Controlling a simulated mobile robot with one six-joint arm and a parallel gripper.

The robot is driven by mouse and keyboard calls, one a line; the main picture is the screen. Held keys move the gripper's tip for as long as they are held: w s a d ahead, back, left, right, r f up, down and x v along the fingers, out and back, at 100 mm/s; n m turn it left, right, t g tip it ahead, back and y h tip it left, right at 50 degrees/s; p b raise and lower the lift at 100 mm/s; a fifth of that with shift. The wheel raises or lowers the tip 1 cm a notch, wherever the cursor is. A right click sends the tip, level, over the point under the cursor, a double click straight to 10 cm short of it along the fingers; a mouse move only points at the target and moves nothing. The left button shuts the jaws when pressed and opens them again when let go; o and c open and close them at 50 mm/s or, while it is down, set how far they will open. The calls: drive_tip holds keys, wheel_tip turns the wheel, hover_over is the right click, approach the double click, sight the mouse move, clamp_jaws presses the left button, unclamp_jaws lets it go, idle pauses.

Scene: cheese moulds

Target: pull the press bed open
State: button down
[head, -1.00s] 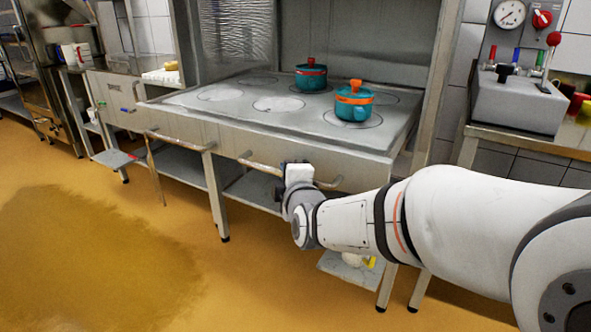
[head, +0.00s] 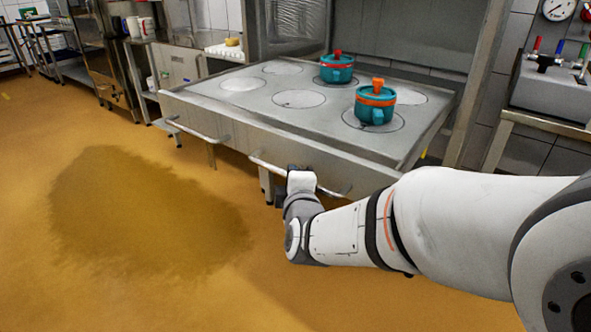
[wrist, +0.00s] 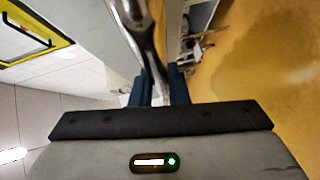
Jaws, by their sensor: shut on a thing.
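The press bed (head: 240,125) is a grey metal slab with round marked places on top. It juts out towards me from its frame. Its front has two bar handles; the right one (head: 262,163) also shows as a shiny bar in the wrist view (wrist: 143,42). My gripper (head: 287,183) is shut on this right handle; its dark blue fingers (wrist: 163,88) sit either side of the bar. Two teal moulds stand upright on the bed: one with an orange knob (head: 376,106) near the right edge, one with a red knob (head: 337,72) farther back.
A dark wet-looking patch (head: 140,215) lies on the open ochre floor at left. A side table with a grey control box (head: 552,88) and gauge (head: 557,8) stands at right. A counter with a white rack (head: 226,52) is at back left. The left handle (head: 195,130) is free.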

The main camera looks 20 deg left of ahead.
drive_tip(key=shift+s+a, duration=0.15)
drive_tip(key=shift+s, duration=0.1)
drive_tip(key=c, duration=1.4)
unclamp_jaws()
drive_tip(key=shift+w, duration=0.1)
drive_tip(key=p+v, duration=0.2)
drive_tip(key=v, duration=0.6)
